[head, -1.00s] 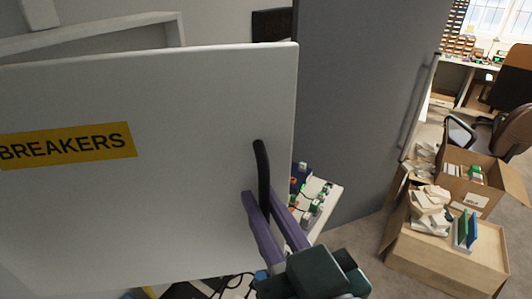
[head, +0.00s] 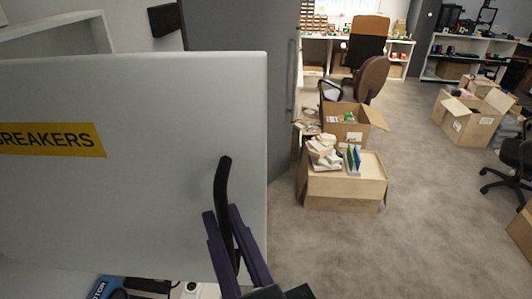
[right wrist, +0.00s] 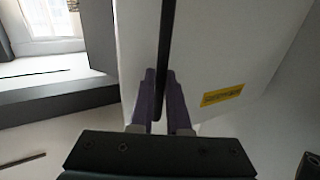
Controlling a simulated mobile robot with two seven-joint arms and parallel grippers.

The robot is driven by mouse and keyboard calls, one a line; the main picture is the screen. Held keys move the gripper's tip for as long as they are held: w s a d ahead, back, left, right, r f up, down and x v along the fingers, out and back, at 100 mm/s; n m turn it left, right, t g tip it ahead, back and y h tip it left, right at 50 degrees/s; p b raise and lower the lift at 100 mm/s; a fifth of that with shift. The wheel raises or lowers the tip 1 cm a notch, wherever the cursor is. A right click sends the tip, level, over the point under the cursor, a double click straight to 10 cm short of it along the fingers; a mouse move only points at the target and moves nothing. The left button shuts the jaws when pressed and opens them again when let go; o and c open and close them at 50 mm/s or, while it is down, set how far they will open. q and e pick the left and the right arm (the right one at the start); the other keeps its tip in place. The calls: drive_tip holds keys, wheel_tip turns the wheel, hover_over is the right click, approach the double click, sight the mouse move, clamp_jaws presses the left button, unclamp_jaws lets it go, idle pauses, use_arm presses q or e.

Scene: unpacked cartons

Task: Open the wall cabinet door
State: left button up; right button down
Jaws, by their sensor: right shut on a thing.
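The wall cabinet door (head: 150,180) is a flat pale panel with a yellow BREAKERS label (head: 50,140). It fills the left half of the head view and stands swung out from the white cabinet frame (head: 55,27) at upper left. Its black curved handle (head: 223,180) is near the door's right edge. The purple fingers of my right gripper (head: 222,212) are shut around the handle's lower part. In the right wrist view, the same gripper (right wrist: 160,75) has the handle between its fingers. The door hides most of the cabinet's inside. My left gripper is not in view.
A tall grey cabinet (head: 235,60) stands just behind the door's right edge. Small items show below the door.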

drive_tip(key=shift+s+a+f, duration=0.1)
drive_tip(key=shift+s, duration=0.45)
drive_tip(key=c, duration=1.2)
unclamp_jaws()
drive_tip(key=shift+o, duration=0.2)
drive_tip(key=b+v, duration=0.3)
drive_tip(key=v, duration=0.7)
